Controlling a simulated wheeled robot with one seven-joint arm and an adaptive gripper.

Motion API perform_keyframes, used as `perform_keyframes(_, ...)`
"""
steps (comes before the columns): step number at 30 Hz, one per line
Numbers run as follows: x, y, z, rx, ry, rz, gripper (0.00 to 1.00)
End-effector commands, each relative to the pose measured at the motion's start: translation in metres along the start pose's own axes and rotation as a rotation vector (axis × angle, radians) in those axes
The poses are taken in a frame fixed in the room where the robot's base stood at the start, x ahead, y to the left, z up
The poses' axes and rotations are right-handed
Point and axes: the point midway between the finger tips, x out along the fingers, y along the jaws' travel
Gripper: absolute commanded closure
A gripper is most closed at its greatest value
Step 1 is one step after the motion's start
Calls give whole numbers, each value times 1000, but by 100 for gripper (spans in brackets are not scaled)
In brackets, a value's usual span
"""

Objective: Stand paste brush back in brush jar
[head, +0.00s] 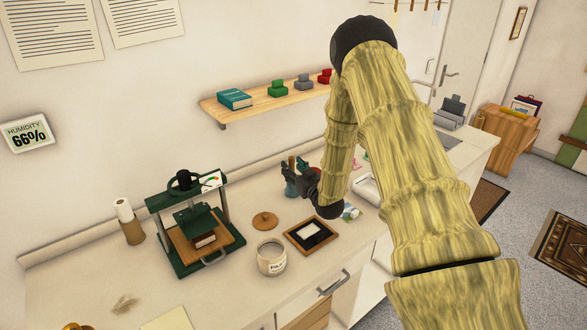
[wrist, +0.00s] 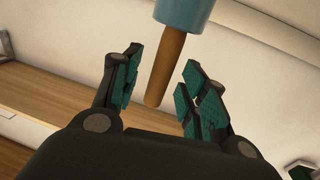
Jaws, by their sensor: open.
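My gripper (head: 298,168) is over the back of the counter in the head view, beside a blue jar-like thing (head: 291,187) that it partly hides. In the wrist view my gripper (wrist: 160,88) has its teal-padded fingers spread apart. A tapered wooden handle (wrist: 166,65) lies between them, with a gap on both sides. It comes out of a blue cylinder (wrist: 184,11) at the top edge, which looks like the brush jar; the handle appears to be the paste brush's. The bristles are hidden.
A labelled jar (head: 271,262), a round wooden lid (head: 265,221) and a dark-framed tray (head: 296,243) stand in front. A green press (head: 178,262) is at left. A wall shelf (head: 262,107) with a book and small coloured items hangs above. The front-left counter is mostly clear.

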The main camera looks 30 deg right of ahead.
Motion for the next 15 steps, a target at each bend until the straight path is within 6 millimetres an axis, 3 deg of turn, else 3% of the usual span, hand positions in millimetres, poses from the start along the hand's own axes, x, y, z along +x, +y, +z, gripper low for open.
perform_keyframes(15, -85, 0, 1, 2, -2, 1, 57)
